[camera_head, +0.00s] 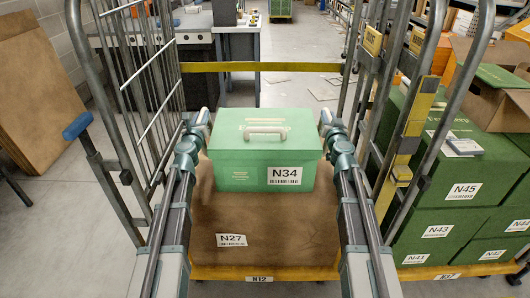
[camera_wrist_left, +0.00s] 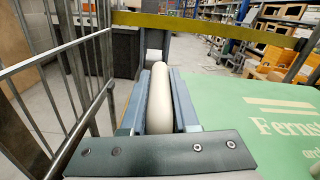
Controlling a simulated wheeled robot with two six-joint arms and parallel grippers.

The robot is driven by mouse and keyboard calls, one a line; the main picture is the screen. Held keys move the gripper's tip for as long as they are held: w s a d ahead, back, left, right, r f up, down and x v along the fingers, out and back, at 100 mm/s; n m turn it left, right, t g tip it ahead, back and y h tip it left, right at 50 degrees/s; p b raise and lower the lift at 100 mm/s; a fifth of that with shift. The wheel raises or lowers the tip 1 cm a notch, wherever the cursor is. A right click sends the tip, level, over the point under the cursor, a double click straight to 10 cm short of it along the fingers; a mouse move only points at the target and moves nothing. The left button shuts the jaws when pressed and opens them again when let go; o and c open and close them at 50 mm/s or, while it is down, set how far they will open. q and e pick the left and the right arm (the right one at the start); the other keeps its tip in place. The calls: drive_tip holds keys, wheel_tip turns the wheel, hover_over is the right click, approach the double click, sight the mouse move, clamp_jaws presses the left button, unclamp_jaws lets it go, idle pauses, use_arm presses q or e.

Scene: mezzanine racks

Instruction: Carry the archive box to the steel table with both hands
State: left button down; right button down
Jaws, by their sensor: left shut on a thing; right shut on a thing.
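The green archive box (camera_head: 230,165), labelled N34, has a pale handle on its lid and stands upright over a brown box (camera_head: 220,220) labelled N27. I cannot tell whether the two touch. My left gripper (camera_head: 203,120) is at the box's left side. In the left wrist view its jaws (camera_wrist_left: 160,100) are shut on a pale side handle (camera_wrist_left: 161,98), beside the green lid (camera_wrist_left: 270,120). My right gripper (camera_head: 327,120) is shut at the right side; its grip is largely hidden. A grey-topped table (camera_head: 237,30) stands behind the cage; I cannot tell if it is the steel table.
The boxes are in a wire roll cage (camera_head: 145,80) with a yellow bar (camera_head: 260,66) across the back. Another cage on the right holds several green boxes (camera_head: 460,185) and an open carton. Brown boards (camera_head: 35,95) lean on the left wall.

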use_arm(q)
drive_tip(key=shift+r, duration=0.1)
use_arm(e)
drive_tip(key=shift+r, duration=0.1)
idle(0.6)
